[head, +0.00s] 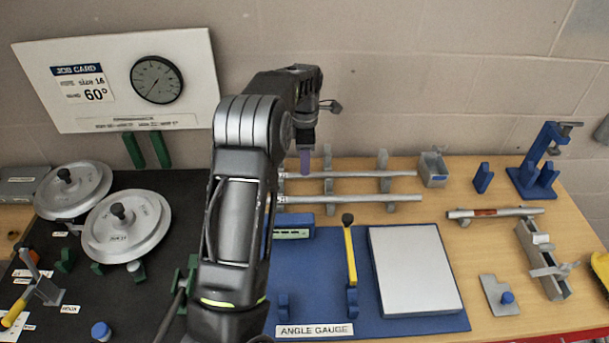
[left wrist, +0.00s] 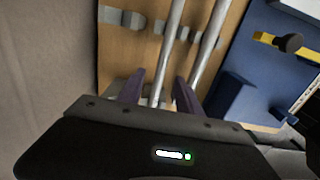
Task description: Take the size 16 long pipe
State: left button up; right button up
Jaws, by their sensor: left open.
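Two long grey pipes lie side by side on rack supports at the back of the table: a rear pipe (head: 350,174) and a front pipe (head: 350,199). I cannot read a size on either. My left gripper (head: 306,160) is over the left part of the rear pipe. In the left wrist view its open fingers (left wrist: 158,90) stand on either side of the rear pipe (left wrist: 168,50), and the front pipe (left wrist: 208,50) lies to the right. Whether the fingers touch the pipe is unclear. My right gripper is out of view.
The job card (head: 95,82) reads size 16 and 60°. A blue angle gauge mat (head: 320,300) lies in front of the rack. A shorter pipe with a red band (head: 485,213) lies at right. Grey discs (head: 128,225) stand at left.

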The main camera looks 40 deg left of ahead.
aim_at(319, 174)
pick_arm(q)
notch_tip(319, 174, down, 4)
jog(key=shift+s+r+b, duration=0.1)
jog(key=shift+b, duration=1)
jog(key=shift+r, duration=0.1)
jog(key=shift+c, duration=0.4)
grip_shut()
